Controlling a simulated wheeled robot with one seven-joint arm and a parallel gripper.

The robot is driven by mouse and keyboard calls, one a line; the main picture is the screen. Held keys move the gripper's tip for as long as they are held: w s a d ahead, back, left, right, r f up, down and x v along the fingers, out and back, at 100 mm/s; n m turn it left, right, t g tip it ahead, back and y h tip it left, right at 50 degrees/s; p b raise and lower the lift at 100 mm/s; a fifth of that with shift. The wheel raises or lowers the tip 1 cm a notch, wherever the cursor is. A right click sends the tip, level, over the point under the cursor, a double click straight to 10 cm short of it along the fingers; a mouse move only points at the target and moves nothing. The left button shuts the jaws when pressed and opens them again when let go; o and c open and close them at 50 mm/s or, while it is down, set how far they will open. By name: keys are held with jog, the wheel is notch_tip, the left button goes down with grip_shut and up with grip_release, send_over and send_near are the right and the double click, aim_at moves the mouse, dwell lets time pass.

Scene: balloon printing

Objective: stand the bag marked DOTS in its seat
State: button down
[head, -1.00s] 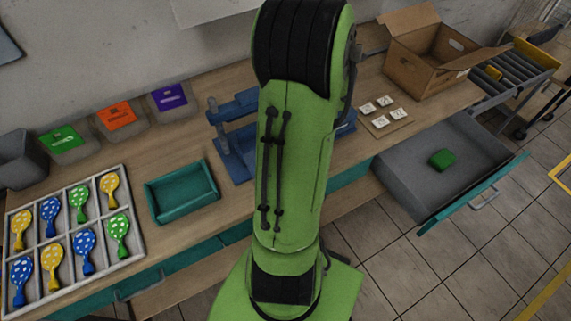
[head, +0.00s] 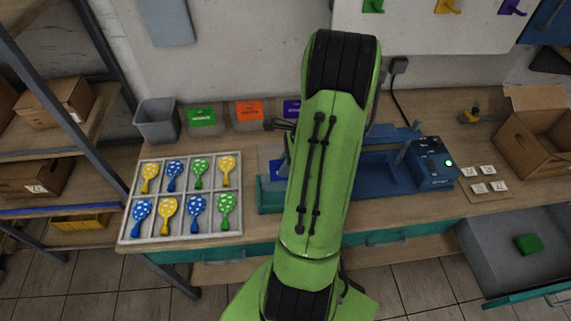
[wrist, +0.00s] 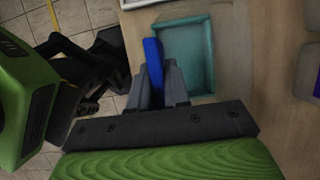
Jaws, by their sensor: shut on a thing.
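My gripper (wrist: 160,86) is shut on a blue bag (wrist: 154,60), seen edge-on as a narrow strip between the fingers in the wrist view. In the head view a blue piece with a pale mark, which looks like this bag (head: 270,163), shows left of my arm, over or at the teal tray (head: 268,205). The mark is too small to read. In the wrist view the bag overlaps the left side of the teal tray (wrist: 206,88). I cannot tell whether it touches the tray. My arm hides much of the tray and my fingers in the head view.
A sectioned tray (head: 187,236) of dotted balloons stands left. Bins with green, orange and purple labels (head: 249,112) line the back beside a grey bin (head: 157,120). Right are a blue press (head: 430,165), white tiles (head: 483,180), an open carton (head: 540,130) and an open drawer (head: 500,245).

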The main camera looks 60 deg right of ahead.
aim_at(285, 184)
jog(key=shift+f+b, duration=3.9)
jog(key=shift+f, duration=0.75)
jog(key=c, duration=1)
grip_release()
jog(key=r+p, duration=0.2)
jog(key=s+a+r+p, duration=0.1)
jog(key=r+p, duration=0.1)
jog(key=a+r+p, duration=0.1)
jog(key=r+p, duration=0.1)
jog(key=r, duration=0.1)
jog(key=shift+s+a, duration=0.1)
jog(key=shift+s, duration=0.25)
jog(key=shift+s+a+r, duration=0.1)
jog(key=shift+a+r, duration=0.05)
